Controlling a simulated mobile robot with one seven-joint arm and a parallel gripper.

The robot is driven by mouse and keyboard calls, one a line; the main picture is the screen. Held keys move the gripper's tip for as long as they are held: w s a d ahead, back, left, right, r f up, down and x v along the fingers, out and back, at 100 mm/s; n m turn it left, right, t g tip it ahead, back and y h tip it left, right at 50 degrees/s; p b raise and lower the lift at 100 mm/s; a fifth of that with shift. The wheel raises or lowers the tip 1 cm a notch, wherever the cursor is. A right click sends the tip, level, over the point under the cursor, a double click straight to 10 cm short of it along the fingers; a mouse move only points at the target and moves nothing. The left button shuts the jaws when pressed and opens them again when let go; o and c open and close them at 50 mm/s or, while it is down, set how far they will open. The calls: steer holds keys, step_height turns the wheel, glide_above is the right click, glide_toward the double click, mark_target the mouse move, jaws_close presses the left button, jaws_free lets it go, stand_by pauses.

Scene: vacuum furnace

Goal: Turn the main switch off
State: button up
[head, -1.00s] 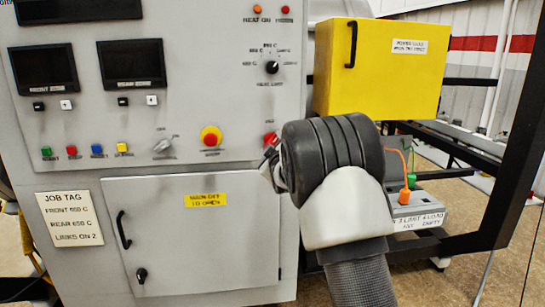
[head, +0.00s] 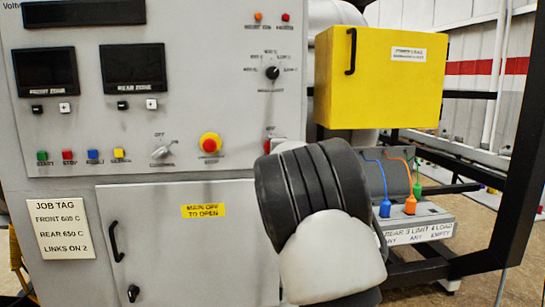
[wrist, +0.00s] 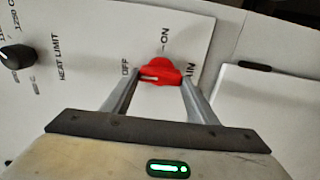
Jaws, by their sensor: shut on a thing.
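The main switch (wrist: 160,72) is a red knob on the light grey panel in the wrist view. ON is printed above it, OFF to its left and part of MAIN to its right. A white mark on the knob points left, toward OFF. My gripper (wrist: 160,80) is shut on the knob, one finger on each side. In the head view only a sliver of red (head: 267,146) shows beside my wrist, which hides the rest of the switch and my fingers.
The heat limit knob (head: 272,72) is up the panel. A red button on a yellow base (head: 210,144) and a grey selector (head: 161,151) lie left. A yellow box (head: 380,80) and a dark frame (head: 515,130) stand right. The cabinet door (head: 170,245) below is shut.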

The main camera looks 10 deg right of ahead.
stand_by(0.4)
steer(key=o, duration=1)
steer(key=shift+o, duration=0.2)
steer(key=s+p, duration=0.1)
steer(key=s, duration=1.6)
steer(key=shift+s, duration=0.25)
